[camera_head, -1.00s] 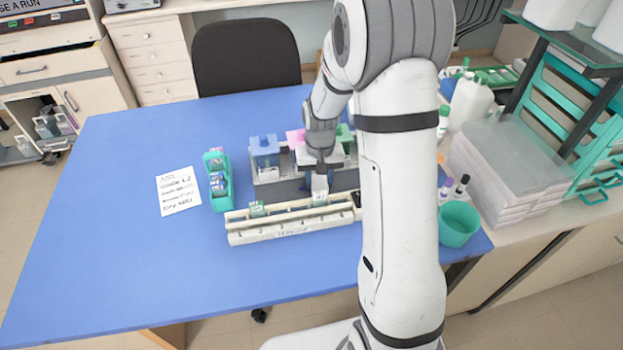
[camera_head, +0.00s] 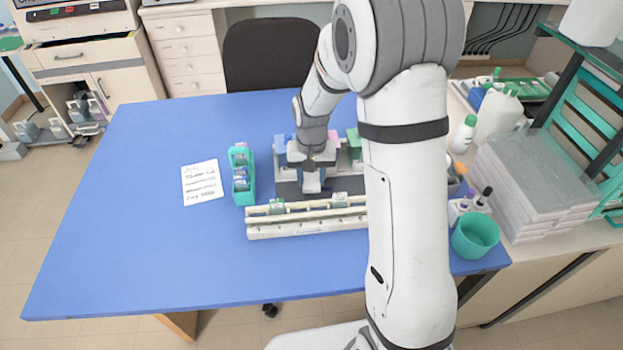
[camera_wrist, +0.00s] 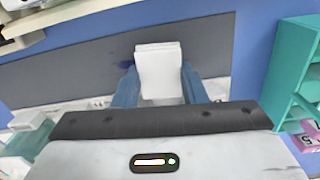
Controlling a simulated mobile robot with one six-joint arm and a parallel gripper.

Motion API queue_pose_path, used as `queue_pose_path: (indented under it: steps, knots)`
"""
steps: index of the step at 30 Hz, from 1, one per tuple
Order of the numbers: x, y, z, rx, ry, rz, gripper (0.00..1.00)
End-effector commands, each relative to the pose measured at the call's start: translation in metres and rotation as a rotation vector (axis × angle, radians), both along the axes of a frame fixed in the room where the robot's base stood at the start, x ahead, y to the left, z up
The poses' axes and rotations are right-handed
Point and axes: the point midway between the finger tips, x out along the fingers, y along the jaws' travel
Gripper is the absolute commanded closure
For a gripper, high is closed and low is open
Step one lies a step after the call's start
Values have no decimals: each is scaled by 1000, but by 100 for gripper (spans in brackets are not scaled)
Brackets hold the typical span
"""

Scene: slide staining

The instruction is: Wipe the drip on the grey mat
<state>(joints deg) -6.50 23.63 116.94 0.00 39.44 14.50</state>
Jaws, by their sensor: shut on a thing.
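The grey mat (camera_wrist: 70,72) runs across the wrist view; a strip of it shows in the head view (camera_head: 288,189) between the jars and the long cream rack. The drip (camera_wrist: 125,64) looks like a small dark blue smudge on the mat, just left of the white pad in the wrist view; part of it may be hidden. My gripper (camera_wrist: 160,88) has its two blue fingers shut on the white pad (camera_wrist: 158,66), over the mat. I cannot tell whether the pad touches the mat. My gripper (camera_head: 312,182) is also in the head view.
Blue, pink and green (camera_head: 354,146) lidded jars stand at the mat's back. The cream rack (camera_head: 300,228) holding slides lies in front. A teal slide holder (camera_head: 249,190) and a paper note (camera_head: 201,182) are left. A teal cup (camera_head: 475,236) is right. The table's left side is clear.

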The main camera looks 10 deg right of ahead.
Motion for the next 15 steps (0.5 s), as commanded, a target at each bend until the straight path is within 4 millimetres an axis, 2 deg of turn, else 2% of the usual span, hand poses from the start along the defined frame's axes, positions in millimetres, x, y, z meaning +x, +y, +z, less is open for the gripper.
queue_pose_path:
  steps: [1, 15]
  knots:
    - [0, -1, 8, 0, -1, -1, 91]
    - [1, -3, 50, 0, -1, -6, 91]
